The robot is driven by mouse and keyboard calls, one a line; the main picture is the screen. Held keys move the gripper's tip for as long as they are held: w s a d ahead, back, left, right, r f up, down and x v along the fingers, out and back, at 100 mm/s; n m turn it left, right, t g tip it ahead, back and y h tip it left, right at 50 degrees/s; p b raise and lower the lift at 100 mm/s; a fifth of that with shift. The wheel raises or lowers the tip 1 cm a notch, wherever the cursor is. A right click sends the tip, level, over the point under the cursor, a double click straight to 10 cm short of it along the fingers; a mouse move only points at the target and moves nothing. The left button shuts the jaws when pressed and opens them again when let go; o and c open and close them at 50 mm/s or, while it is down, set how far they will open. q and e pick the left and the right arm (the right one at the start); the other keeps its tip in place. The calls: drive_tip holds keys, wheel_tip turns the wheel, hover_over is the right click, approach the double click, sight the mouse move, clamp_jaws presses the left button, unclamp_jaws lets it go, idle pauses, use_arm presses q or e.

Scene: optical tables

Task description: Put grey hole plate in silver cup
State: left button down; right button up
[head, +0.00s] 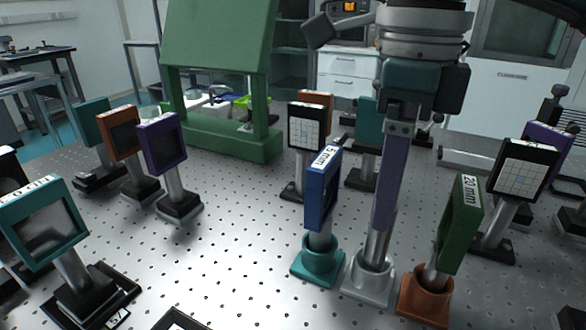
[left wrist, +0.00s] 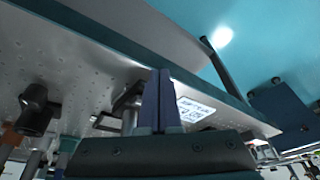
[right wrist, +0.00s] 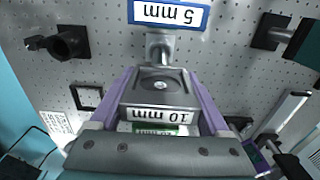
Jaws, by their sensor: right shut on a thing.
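The grey hole plate (right wrist: 138,96), labelled 10 mm, is between the two purple fingers of my right gripper (right wrist: 157,78) in the right wrist view. In the head view my right gripper (head: 385,212) points down above the silver cup (head: 369,284), and its finger hides the plate. The plate's metal post (head: 378,245) comes out below the finger, upright, and its lower end is within the cup's rim. Whether it rests on the bottom is hidden. My left gripper (left wrist: 158,98) shows only in the left wrist view, fingers together and empty, by a table edge.
A blue 5 mm plate (head: 322,185) stands in a teal cup (head: 317,262) to the left. A green 20 mm plate (head: 461,225) stands in a copper cup (head: 424,304) to the right. Several framed plates stand around; the table (head: 235,255) is clear at centre left.

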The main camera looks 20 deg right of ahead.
drive_tip(key=shift+f, duration=1.75)
drive_tip(key=shift+f, duration=0.2)
drive_tip(key=o, duration=1.5)
drive_tip(key=shift+r, duration=0.15)
wheel_tip(320, 180, up, 12)
drive_tip(key=shift+r, duration=0.1)
